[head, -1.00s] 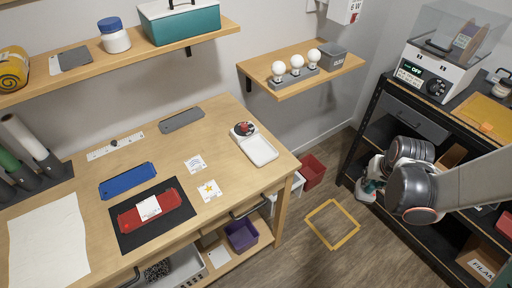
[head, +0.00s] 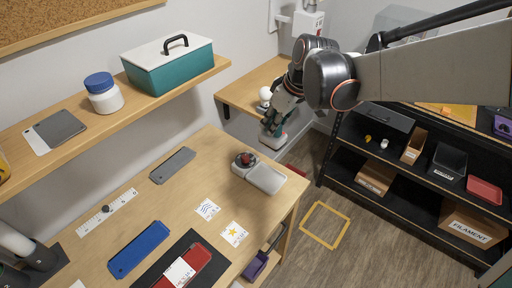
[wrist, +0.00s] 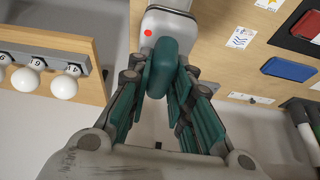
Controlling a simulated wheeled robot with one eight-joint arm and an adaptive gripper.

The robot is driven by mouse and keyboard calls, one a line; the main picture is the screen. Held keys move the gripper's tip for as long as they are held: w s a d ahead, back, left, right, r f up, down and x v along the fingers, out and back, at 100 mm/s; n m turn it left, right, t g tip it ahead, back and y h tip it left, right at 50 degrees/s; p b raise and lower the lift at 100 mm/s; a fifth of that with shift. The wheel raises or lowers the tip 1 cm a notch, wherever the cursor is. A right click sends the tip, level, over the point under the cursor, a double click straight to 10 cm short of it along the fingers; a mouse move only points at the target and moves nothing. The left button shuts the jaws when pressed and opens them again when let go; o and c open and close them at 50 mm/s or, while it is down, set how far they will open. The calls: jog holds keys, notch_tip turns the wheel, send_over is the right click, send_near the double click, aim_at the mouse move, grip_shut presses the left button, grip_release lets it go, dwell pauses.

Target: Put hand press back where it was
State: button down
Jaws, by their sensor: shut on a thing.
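My gripper (head: 274,120) is shut on a small teal rounded thing (wrist: 162,66), which I take to be the hand press. In the head view the held thing (head: 274,138) shows a pale and reddish lower edge, partly hidden by the fingers. It is in the air near the table's far right corner. Beneath it in the wrist view, and just to its left and nearer in the head view, a pale tray (head: 266,179) lies on the wooden table (head: 150,205). A round black-and-red piece (head: 245,159) sits at its far end.
A wooden wall shelf (head: 237,92) holds white bulbs (wrist: 63,83) close beside my gripper. A higher shelf holds a teal toolbox (head: 168,66) and a blue-lidded jar (head: 104,94). A grey plate (head: 173,165), blue plate (head: 139,249) and cards (head: 234,233) lie on the table.

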jog(key=shift+s+a+r+n, duration=0.15)
jog(key=shift+a+r+n, duration=0.15)
jog(key=shift+a+r, duration=0.2)
jog(key=shift+f, duration=0.35)
jog(key=f+b, duration=0.3)
jog(key=f, duration=0.6)
jog(key=f+b, duration=0.3)
jog(key=f, duration=0.7)
jog(key=shift+w+d, duration=0.1)
jog(key=shift+w, duration=0.1)
jog(key=shift+f, duration=0.1)
jog(key=c, duration=1.4)
grip_release()
jog(key=shift+c, duration=0.2)
